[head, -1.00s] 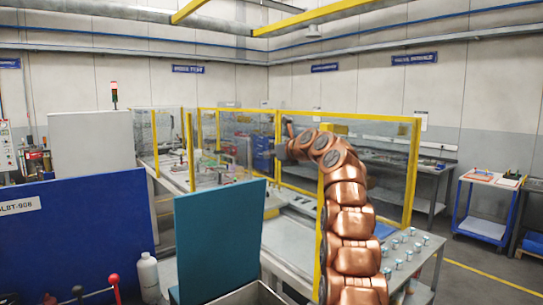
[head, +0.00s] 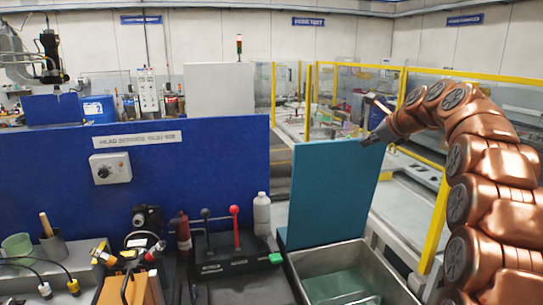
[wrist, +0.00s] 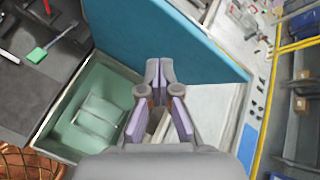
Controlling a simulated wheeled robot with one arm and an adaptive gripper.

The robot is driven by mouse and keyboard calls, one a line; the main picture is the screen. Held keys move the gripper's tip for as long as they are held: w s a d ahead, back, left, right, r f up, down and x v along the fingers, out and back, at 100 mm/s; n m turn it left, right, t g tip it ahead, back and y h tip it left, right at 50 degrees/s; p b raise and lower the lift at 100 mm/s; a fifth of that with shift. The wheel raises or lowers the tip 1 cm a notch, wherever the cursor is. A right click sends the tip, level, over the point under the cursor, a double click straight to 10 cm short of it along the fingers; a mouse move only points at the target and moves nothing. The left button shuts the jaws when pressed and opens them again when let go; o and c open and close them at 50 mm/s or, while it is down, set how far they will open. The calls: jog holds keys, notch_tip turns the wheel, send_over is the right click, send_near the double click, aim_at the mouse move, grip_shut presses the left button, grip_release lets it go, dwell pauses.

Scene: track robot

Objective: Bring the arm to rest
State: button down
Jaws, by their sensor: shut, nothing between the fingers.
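My copper-coloured arm (head: 485,160) rises at the right of the head view and bends over to the left at its top. My gripper (head: 372,118) is at the arm's end, in the air in front of the glass enclosure and by the upper right edge of the teal panel (head: 332,190). In the wrist view my gripper (wrist: 158,98) points down past the teal panel and is shut with nothing in it. A metal bin (wrist: 60,112) with a green inside lies below it to the left.
A blue panel (head: 60,180) stands behind a bench with a black lever box (head: 225,262), a white bottle (head: 262,215) and several tools. Yellow-framed glass guards (head: 425,80) enclose a line at the right. The air above the bench is clear.

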jog(key=s+a+f+n+g, duration=0.2)
jog(key=s+a+f+n, duration=0.25)
jog(key=s, duration=0.35)
jog(key=s+a+f+n+g+h, duration=0.1)
jog(key=s+a+f+n+g, duration=0.15)
jog(key=s+f+n, duration=0.4)
jog(key=s+a+f+n+g, duration=0.1)
jog(key=s+a+f+g, duration=0.2)
jog(key=s, duration=0.7)
jog(key=s+f+n+g+h, duration=0.1)
jog(key=s+f+n, duration=0.3)
jog(key=s, duration=0.6)
jog(key=s+f+n+g+h+b, duration=0.1)
jog(key=s+f+n, duration=0.3)
jog(key=s, duration=0.7)
jog(key=s+f+n+g+h, duration=0.1)
jog(key=s+f+n, duration=0.3)
jog(key=s, duration=0.7)
notch_tip(320, 180, down, 3)
jog(key=shift+s+d+r+n+g, duration=0.1)
jog(key=shift+s+d+n+g, duration=0.25)
jog(key=shift+g, duration=0.3)
jog(key=shift+w+a, duration=0.1)
jog(key=shift+a, duration=0.15)
